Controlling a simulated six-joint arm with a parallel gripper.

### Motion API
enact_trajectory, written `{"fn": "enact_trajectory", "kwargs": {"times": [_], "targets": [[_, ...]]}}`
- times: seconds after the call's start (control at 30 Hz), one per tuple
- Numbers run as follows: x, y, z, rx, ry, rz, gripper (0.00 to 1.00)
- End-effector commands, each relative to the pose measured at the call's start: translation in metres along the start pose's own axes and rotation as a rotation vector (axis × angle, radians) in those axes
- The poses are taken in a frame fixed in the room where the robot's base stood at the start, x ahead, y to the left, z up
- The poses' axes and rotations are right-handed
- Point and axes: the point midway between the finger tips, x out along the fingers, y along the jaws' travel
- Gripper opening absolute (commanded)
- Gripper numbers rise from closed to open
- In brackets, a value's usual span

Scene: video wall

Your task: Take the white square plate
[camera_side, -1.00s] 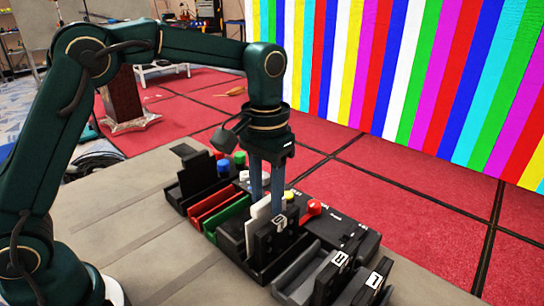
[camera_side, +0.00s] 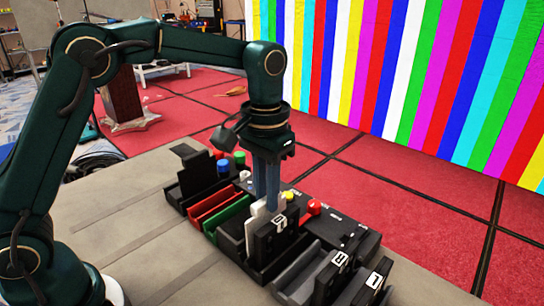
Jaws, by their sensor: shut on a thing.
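The white square plate (camera_side: 256,220) stands upright in a black holder (camera_side: 236,238), beside a black block with a white label (camera_side: 279,236). My gripper (camera_side: 271,206) points straight down over the holder. Its blue-grey fingers are close together and shut on the white plate at its upper edge. The fingers and the black block hide part of the plate.
Red and green slots (camera_side: 222,209) lie left of the holder. Black labelled blocks (camera_side: 332,275) stand at the front right. Blue, green, yellow and red knobs (camera_side: 314,207) stick up behind. The beige table (camera_side: 140,220) is clear at left.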

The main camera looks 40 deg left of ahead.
Motion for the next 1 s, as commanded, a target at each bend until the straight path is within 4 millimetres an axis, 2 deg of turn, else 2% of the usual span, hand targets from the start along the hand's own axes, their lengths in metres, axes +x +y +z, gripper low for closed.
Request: {"fn": "enact_trajectory", "kwargs": {"times": [1.0], "targets": [[-0.049,0.0,-0.001,0.0,0.002,0.0,0.0]]}}
